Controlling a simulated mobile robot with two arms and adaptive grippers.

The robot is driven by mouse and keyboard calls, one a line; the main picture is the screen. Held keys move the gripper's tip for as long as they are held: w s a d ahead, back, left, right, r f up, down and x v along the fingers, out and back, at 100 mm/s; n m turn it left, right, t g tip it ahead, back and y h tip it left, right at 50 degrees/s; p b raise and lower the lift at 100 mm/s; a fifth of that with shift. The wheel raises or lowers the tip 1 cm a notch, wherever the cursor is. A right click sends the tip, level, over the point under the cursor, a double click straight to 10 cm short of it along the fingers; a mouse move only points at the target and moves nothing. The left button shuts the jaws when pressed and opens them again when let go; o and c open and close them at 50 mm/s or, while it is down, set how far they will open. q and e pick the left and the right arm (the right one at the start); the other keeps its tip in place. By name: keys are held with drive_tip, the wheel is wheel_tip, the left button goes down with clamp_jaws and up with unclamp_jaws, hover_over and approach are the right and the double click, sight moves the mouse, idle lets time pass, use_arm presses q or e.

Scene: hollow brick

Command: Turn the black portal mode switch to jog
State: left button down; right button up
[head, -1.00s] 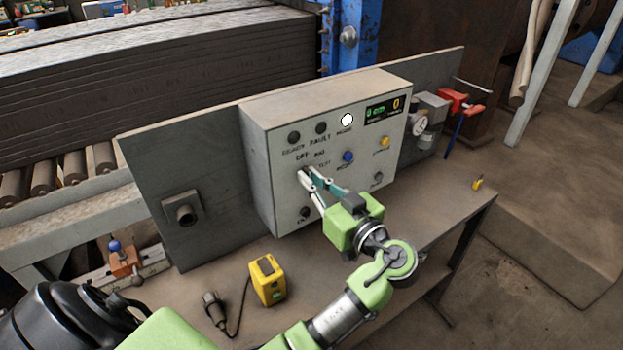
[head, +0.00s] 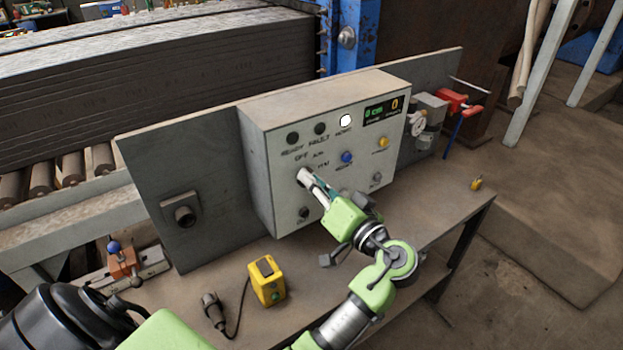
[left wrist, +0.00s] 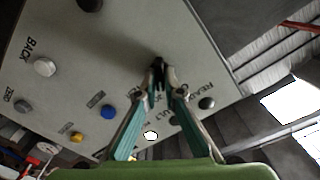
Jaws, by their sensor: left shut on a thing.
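The grey control box (head: 258,165) stands on the bench with its light front panel facing me. My left gripper (head: 303,175) is at the left middle of this panel, below the OFF lettering, its fingers covering most of the mode switch in the head view. In the left wrist view the fingertips (left wrist: 160,80) are shut on the small black mode switch (left wrist: 158,64), with one finger on each side. The switch's exact pointing direction is hidden by the fingers. My right gripper is not in view.
Close by on the panel are a blue button (head: 347,157), a yellow button (head: 382,142), a lit white lamp (head: 346,121) and a dark lower knob (head: 303,212). A yellow pendant box (head: 267,283) with a cable lies on the bench (head: 230,262).

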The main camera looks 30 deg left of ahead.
use_arm(q)
drive_tip(key=shift+m, duration=0.6)
drive_tip(key=c, duration=2.2)
unclamp_jaws()
drive_tip(key=shift+a, duration=0.1)
drive_tip(key=shift+o, duration=0.2)
